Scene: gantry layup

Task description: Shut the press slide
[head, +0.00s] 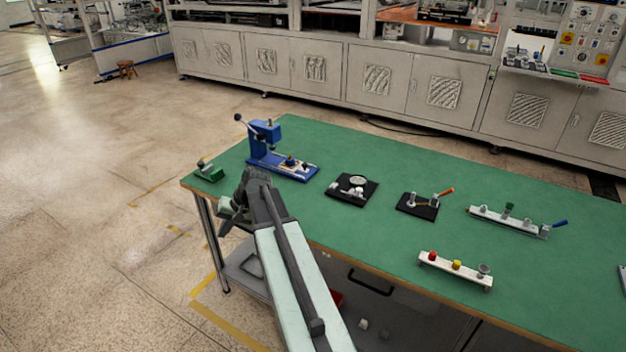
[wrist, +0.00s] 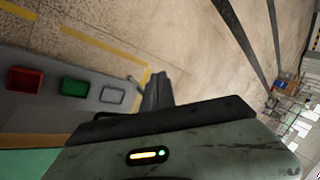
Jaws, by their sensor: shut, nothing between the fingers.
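The blue press (head: 266,138) stands near the far left corner of the green bench top, with a black-knobbed lever pointing left. Its slide (head: 298,169) sticks out to the right along the blue base, with small parts on it. My gripper (head: 228,212) is at the bench's left edge, in front of the press and apart from it. It is shut and empty. In the wrist view the dark fingers (wrist: 158,90) point over the floor beside the bench's lower shelf; the press is not in that view.
A green block with a metal pin (head: 209,173) sits at the left corner, close to my gripper. Black fixtures (head: 352,190) and white strips with knobs (head: 455,268) stand to the right. The wrist view shows red (wrist: 25,80) and green (wrist: 74,87) bins on the lower shelf.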

